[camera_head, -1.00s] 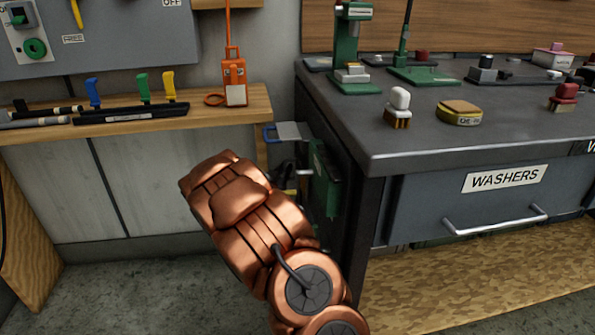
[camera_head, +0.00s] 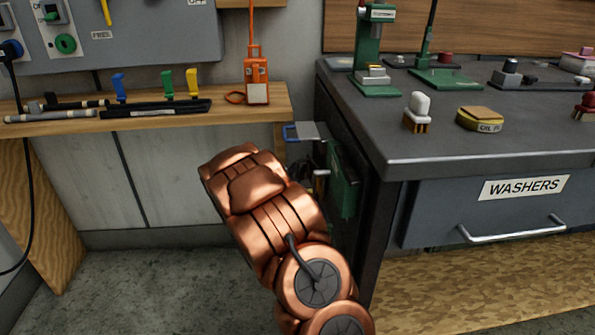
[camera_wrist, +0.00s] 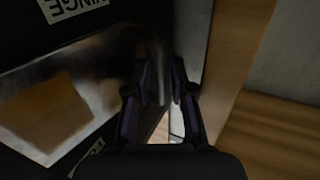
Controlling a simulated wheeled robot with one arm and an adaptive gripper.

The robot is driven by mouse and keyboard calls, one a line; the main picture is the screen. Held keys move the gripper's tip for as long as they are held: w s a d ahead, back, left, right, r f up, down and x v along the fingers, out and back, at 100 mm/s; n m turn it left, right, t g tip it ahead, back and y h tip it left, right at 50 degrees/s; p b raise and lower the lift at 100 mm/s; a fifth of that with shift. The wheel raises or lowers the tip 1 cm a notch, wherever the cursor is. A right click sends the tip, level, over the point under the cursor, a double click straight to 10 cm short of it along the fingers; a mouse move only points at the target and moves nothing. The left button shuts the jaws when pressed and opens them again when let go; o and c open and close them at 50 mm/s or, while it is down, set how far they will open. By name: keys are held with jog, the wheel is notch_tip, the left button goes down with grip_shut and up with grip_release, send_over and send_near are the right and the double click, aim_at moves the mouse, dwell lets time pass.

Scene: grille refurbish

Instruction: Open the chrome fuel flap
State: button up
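In the wrist view a shiny chrome panel (camera_wrist: 55,100) lies at the left, tilted, reflecting a brown patch; it may be the fuel flap, but I cannot tell for sure. In the head view my copper arm hides the gripper, and no chrome flap is clear there.
A dark workbench (camera_head: 400,135) with a "WASHERS" drawer (camera_head: 510,205) stands at the right, tools on top. A wooden shelf (camera_head: 200,113) runs along the left wall. A green box (camera_head: 344,180) hangs on the bench's side. Floor at lower left is clear.

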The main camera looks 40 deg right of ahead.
jog(key=shift+a, duration=0.1)
jog(key=v, duration=1.1)
jog(key=shift+s+a, duration=0.2)
jog(key=shift+a, duration=0.15)
